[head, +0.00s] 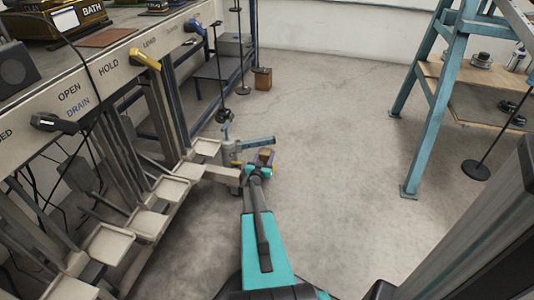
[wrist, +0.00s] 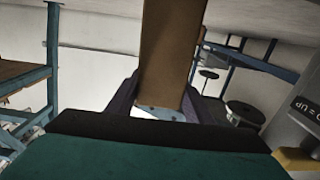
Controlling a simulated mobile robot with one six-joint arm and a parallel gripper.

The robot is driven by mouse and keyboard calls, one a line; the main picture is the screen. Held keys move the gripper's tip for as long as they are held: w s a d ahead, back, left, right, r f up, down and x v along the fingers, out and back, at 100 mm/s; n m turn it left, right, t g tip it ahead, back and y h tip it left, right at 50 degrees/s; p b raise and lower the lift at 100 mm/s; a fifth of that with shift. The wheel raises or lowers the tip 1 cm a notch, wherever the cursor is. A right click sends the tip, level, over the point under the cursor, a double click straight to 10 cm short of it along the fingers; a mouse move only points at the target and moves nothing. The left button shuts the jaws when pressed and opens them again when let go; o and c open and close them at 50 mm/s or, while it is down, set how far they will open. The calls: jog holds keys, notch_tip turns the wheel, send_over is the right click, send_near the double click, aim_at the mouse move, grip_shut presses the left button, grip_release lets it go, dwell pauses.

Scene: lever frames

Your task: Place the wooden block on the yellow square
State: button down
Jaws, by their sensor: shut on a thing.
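My gripper (head: 258,165) is at the end of my teal arm, low over the floor at the middle of the head view. It is shut on a brown wooden block (head: 266,154). In the wrist view the block (wrist: 166,50) stands up between the two dark fingers and runs out of the top of the picture. I cannot make out a yellow square in either view. A yellowish patch (wrist: 298,160) shows at the lower right of the wrist view, but I cannot tell what it is.
A lever frame with marked labels and a yellow handle (head: 146,59) runs along the left. Pale pedals (head: 108,243) stick out below it. A brown box (head: 262,78) stands on the floor at the back. A teal-legged bench (head: 437,90) is at the right. Floor between is clear.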

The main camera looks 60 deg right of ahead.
jog(key=shift+d, duration=0.1)
jog(key=b+x, duration=0.1)
jog(key=x, duration=0.3)
jog(key=shift+f+b, duration=0.15)
jog(key=shift+b, duration=0.25)
jog(key=shift+f+b, duration=0.35)
jog(key=shift+f, duration=0.3)
jog(key=c, duration=0.9)
grip_release()
jog(key=shift+r, duration=0.1)
jog(key=shift+a+r, duration=0.15)
jog(key=shift+a, duration=0.1)
jog(key=p+v, duration=0.3)
jog(key=v, duration=0.7)
jog(key=shift+s+a, duration=0.1)
jog(key=shift+p+v, duration=0.35)
jog(key=shift+v, duration=0.45)
